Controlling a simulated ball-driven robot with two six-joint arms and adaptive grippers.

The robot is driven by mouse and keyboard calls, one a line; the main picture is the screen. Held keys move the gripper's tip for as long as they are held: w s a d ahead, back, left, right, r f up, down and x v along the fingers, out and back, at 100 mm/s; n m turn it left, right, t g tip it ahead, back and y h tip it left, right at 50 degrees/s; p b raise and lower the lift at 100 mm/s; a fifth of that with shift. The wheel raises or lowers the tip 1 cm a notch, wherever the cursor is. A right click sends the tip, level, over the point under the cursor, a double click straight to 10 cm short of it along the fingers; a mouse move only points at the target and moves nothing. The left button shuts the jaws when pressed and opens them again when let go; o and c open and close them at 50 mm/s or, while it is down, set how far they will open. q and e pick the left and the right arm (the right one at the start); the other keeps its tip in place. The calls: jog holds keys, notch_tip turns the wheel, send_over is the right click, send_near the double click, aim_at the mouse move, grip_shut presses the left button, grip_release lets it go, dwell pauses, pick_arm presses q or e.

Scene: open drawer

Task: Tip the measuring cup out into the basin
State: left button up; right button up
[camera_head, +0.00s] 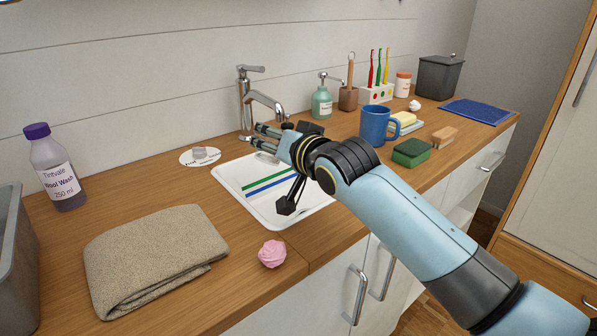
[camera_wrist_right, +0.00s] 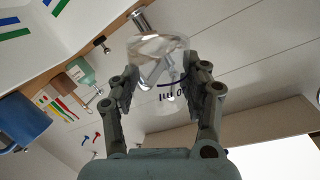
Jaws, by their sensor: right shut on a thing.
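My right gripper (camera_wrist_right: 160,88) is shut on the clear measuring cup (camera_wrist_right: 158,48), which sits between its two fingers in the right wrist view. In the head view, the right gripper (camera_head: 262,140) is above the back edge of the basin, by the tap; the see-through cup is hard to make out there. I cannot tell the cup's exact tilt or contents. The white basin (camera_head: 268,215) is set into the counter, with green and blue stripes inside; my right arm hides part of it. My left gripper is not in view.
The tap (camera_head: 262,101) stands close behind the right gripper. A blue mug (camera_head: 374,125), green sponge (camera_head: 411,153) and soap bottle (camera_head: 322,102) are to the right. A folded towel (camera_head: 152,252) and pink puff (camera_head: 272,254) lie on the counter (camera_head: 235,290) at the left front.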

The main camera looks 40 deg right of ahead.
jog(key=shift+w+d+f+m+y+b, duration=0.15)
jog(key=shift+d+f+m+y+b, duration=0.2)
jog(key=shift+d+f+b, duration=0.2)
jog(key=shift+w+d+f+m+g+y+b, duration=0.1)
jog(key=shift+d+f+m+g+y+b, duration=0.15)
jog(key=shift+f+m+b, duration=0.65)
jog(key=shift+s+d+f+m+g+y+b, duration=0.1)
jog(key=shift+f+m+g+y+b, duration=0.35)
jog(key=shift+b, duration=0.8)
jog(key=shift+w+d+f+m+g+y+b, duration=0.1)
jog(key=shift+d+f+m+y+b, duration=0.15)
jog(key=shift+f+m+b, duration=0.65)
jog(key=shift+r+m+b, duration=0.2)
jog(key=shift+m+b, duration=0.1)
jog(key=shift+b, duration=0.15)
